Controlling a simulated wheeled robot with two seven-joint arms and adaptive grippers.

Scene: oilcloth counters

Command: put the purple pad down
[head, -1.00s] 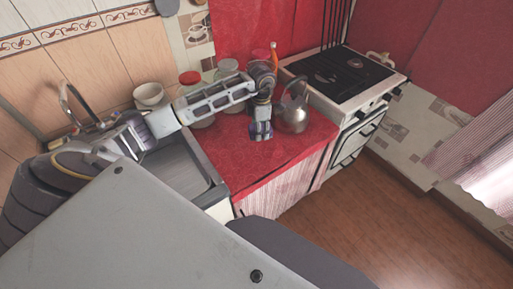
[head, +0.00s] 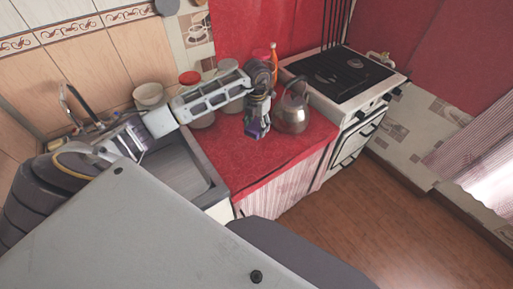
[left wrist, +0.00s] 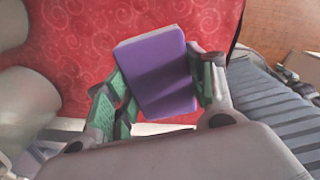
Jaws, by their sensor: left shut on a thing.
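The purple pad (left wrist: 158,72) is a small block with a grey edge, held between the green-lined fingers of my left gripper (left wrist: 160,88) in the left wrist view. In the head view the left gripper (head: 257,122) points down over the red counter (head: 235,165), just left of the kettle. Only a small purple part of the pad (head: 256,132) shows there. I cannot tell whether the pad touches the counter. My right gripper is not in view.
A metal kettle (head: 292,115) stands close to the right of the gripper. Red-lidded jars (head: 190,78) are behind my arm, a sink (head: 180,165) is left, and a stove (head: 340,75) is right. The counter's front part is clear.

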